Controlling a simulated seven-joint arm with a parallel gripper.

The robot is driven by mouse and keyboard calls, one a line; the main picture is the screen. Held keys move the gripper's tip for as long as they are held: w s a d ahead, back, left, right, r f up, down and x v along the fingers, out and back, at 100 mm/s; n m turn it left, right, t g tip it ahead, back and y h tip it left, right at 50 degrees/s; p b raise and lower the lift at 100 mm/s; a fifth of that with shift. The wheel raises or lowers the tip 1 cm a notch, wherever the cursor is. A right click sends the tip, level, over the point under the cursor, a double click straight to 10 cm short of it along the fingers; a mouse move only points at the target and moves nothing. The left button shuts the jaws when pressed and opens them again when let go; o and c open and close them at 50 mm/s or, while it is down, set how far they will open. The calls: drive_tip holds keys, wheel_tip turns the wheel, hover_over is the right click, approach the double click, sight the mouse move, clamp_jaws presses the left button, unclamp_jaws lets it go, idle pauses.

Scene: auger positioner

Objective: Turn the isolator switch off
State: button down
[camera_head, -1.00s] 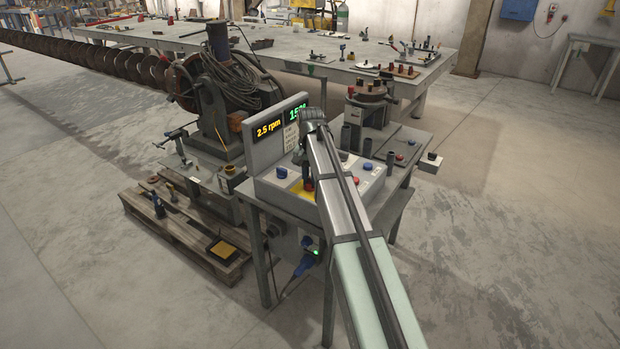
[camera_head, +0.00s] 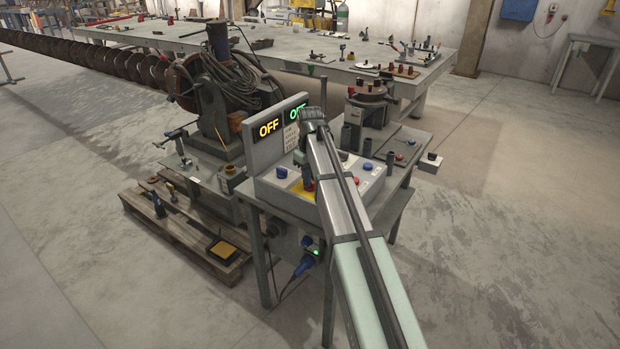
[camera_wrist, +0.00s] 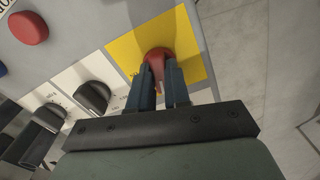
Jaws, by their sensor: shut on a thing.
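The isolator switch is a red knob (camera_wrist: 158,58) on a yellow plate (camera_wrist: 194,36) at the edge of the grey control panel in the wrist view. My gripper (camera_wrist: 160,72) is at the knob, its two blue-grey fingers shut on it from either side. The fingers hide part of the knob. In the head view my gripper (camera_head: 307,178) is down over the yellow plate (camera_head: 299,190), and my arm hides much of that area. The display (camera_head: 270,127) above the panel reads OFF in yellow, with a partly hidden green reading beside it.
Two black knobs (camera_wrist: 92,97) on white plates and a red button (camera_wrist: 28,27) sit beside the yellow plate. A blue button (camera_head: 281,172) is on the panel's left. A turntable-like device (camera_head: 370,92) stands behind the panel. Open floor lies to the right.

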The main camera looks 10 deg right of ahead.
drive_tip(key=shift+n, duration=1.5)
drive_tip(key=c, duration=1.1)
unclamp_jaws()
wheel_tip(320, 180, up, 14)
drive_tip(key=shift+f, duration=0.1)
